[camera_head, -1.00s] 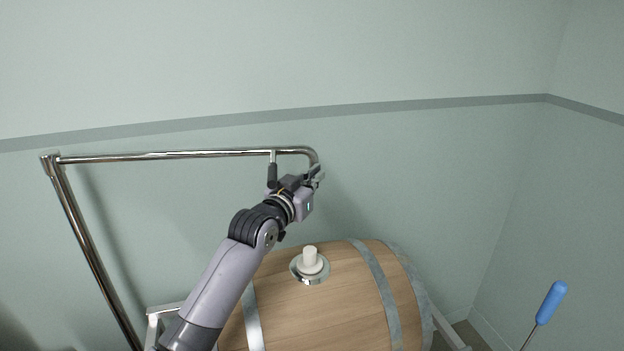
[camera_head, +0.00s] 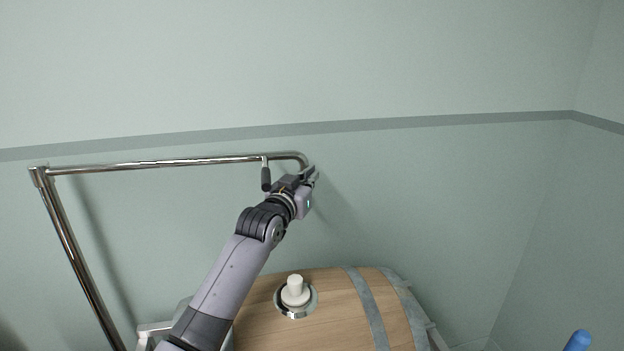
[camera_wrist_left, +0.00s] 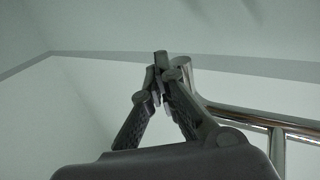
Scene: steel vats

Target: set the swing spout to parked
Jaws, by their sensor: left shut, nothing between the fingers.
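The swing spout (camera_head: 170,162) is a polished steel pipe running level from a tall upright post on the left. Its right end bends down, and a short dark-gripped handle (camera_head: 266,178) hangs from it near the bend. My left gripper (camera_head: 312,175) is at the bent end, right of the handle, and hides the spout's mouth in the head view. In the left wrist view the fingers (camera_wrist_left: 161,75) are shut and empty, close beside the spout's end (camera_wrist_left: 184,80); I cannot tell whether they touch it. My right gripper is not in view.
A wooden barrel (camera_head: 335,310) with metal hoops lies below on a pale frame (camera_head: 143,336). A white bung (camera_head: 295,290) stands up from its top. A blue handle (camera_head: 578,341) shows at the lower right corner. The wall is behind; the space right of the spout is clear.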

